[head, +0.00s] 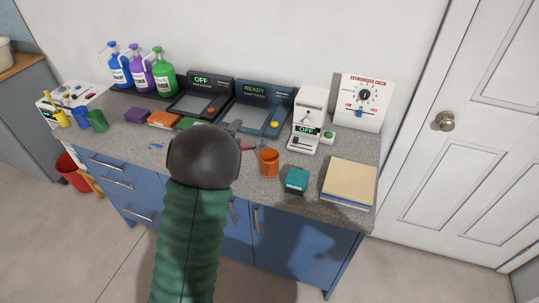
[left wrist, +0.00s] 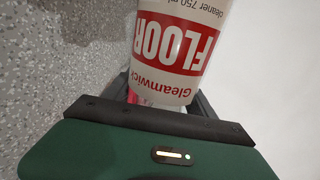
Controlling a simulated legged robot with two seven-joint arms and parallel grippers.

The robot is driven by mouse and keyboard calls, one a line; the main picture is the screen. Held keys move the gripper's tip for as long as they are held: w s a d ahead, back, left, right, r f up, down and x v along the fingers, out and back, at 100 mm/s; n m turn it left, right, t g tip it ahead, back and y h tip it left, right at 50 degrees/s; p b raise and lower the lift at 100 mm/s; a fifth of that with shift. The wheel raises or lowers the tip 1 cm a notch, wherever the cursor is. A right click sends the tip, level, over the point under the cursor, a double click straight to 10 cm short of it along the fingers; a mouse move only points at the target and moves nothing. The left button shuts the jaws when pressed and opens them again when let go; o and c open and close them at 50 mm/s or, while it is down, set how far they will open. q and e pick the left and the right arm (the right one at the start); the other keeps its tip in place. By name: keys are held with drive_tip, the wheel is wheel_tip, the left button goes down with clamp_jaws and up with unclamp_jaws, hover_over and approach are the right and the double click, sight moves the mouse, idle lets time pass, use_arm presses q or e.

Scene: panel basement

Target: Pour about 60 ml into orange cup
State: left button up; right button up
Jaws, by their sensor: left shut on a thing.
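The orange cup (head: 269,162) stands upright near the front edge of the grey counter, just right of my arm's dark round joint. Its inside is too small to read. My left gripper (left wrist: 158,98) is shut on a white bottle (left wrist: 180,45) with a red band, labelled Gleamwick floor cleaner 750 ml. The label reads upside down in the left wrist view. In the head view my arm hides the held bottle and nearly all of the gripper. I cannot tell whether liquid is flowing. My right gripper is in neither view.
A teal box (head: 296,181) and a tan stack (head: 348,183) lie right of the cup. A READY panel (head: 257,108) is behind my arm. Blue, purple and green bottles (head: 141,73) stand at the back left.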

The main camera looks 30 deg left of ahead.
use_arm(q)
drive_tip(key=shift+r+m+y, duration=0.3)
drive_tip(key=shift+r+m, duration=0.1)
drive_tip(key=shift+r, duration=0.1)
idle(0.8)
drive_tip(key=shift+s+a, duration=0.1)
drive_tip(key=shift+a, duration=0.3)
drive_tip(key=shift+s, duration=0.1)
drive_tip(key=shift+r+m, duration=0.3)
idle(1.7)
